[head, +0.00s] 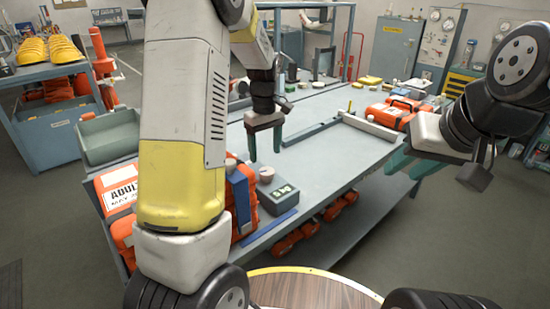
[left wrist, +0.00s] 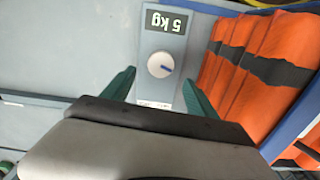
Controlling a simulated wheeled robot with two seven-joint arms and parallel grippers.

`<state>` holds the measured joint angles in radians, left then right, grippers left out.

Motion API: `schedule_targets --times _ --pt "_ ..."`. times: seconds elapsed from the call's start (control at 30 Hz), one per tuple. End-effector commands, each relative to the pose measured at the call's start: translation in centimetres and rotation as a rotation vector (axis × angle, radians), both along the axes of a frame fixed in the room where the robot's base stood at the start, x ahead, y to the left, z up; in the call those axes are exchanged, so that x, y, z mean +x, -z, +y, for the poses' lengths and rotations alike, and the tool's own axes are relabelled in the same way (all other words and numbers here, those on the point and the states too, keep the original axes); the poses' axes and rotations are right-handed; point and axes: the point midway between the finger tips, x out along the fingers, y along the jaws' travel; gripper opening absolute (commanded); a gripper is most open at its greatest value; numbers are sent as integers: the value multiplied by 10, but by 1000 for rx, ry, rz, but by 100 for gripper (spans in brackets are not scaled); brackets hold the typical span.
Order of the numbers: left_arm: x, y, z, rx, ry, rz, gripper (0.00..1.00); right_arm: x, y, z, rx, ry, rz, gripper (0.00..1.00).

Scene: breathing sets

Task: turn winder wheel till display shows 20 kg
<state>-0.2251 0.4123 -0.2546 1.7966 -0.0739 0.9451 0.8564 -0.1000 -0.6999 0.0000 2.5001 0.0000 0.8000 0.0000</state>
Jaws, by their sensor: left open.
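The winder unit is a grey box (head: 278,198) on the near edge of the bench, with a round pale wheel (head: 266,174) and a dark display (head: 284,191). In the left wrist view the display (left wrist: 166,21) reads 5 kg, upside down. The white wheel (left wrist: 160,64) there has a blue pointer mark. My left gripper (head: 265,157) is open and empty, above and apart from the unit in the head view. In the left wrist view its green fingers (left wrist: 158,80) frame the wheel from either side. My right gripper (head: 404,171) is open and empty at the bench's right side.
Orange bags (head: 120,190) stand left of the unit, one labelled ADULT. In the left wrist view an orange bag (left wrist: 240,70) is close beside the unit. An orange case (head: 395,112) sits at the bench's right. The bench middle (head: 335,150) is clear.

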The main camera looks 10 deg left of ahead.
Motion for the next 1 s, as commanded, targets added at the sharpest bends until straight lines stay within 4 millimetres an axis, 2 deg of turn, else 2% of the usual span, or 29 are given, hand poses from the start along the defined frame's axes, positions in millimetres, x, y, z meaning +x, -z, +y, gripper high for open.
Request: schedule_targets --times 0.2,0.33,0.5,0.73,0.77,1.0 --pt "-1 37 0 0 1 4 67 0 0 0 0 0 0 34" --pt "-1 53 0 -1 2 2 67 0 0 0 0 0 0 34" --pt "-1 62 0 -1 3 -1 67 0 0 0 0 0 0 34" --pt "-1 63 0 -1 3 -1 67 0 0 0 0 0 0 34" --pt "-1 63 0 -1 3 -1 64 0 0 0 0 0 0 34" --pt "-1 63 0 -1 3 -1 16 0 0 0 0 0 0 34"
